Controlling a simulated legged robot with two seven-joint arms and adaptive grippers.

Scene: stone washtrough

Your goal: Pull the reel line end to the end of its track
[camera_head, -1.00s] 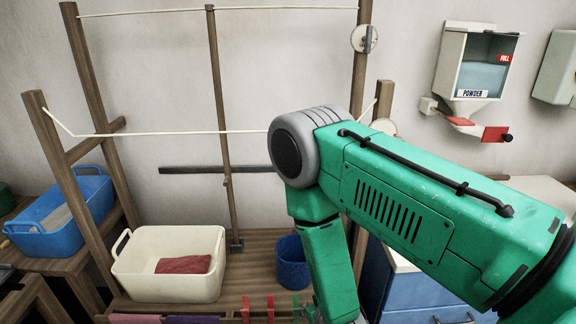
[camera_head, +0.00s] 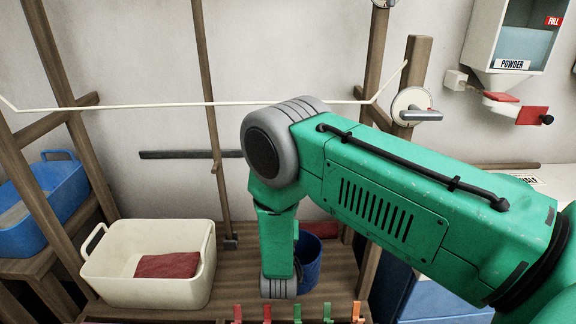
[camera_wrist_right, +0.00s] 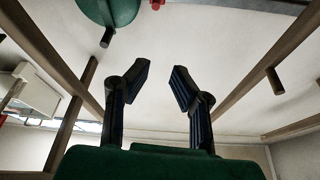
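A cream line (camera_head: 230,103) runs across the head view between wooden posts, bending up at its right end toward a post. A round white reel (camera_head: 413,107) with a grey handle sits on that right post. I cannot make out a separate line end or its track. My green right arm crosses in front, below the line, and its forearm hangs down; its gripper does not show there. In the right wrist view my right gripper (camera_wrist_right: 162,67) is open with nothing between its fingers. My left gripper is in neither view.
A cream basin (camera_head: 110,285) with a red cloth (camera_head: 168,265) stands on the wooden bench. A blue tub (camera_head: 40,205) is at left, and a blue bucket (camera_head: 309,262) stands behind my forearm. Several coloured pegs line the front edge. A powder dispenser (camera_head: 512,35) hangs at right.

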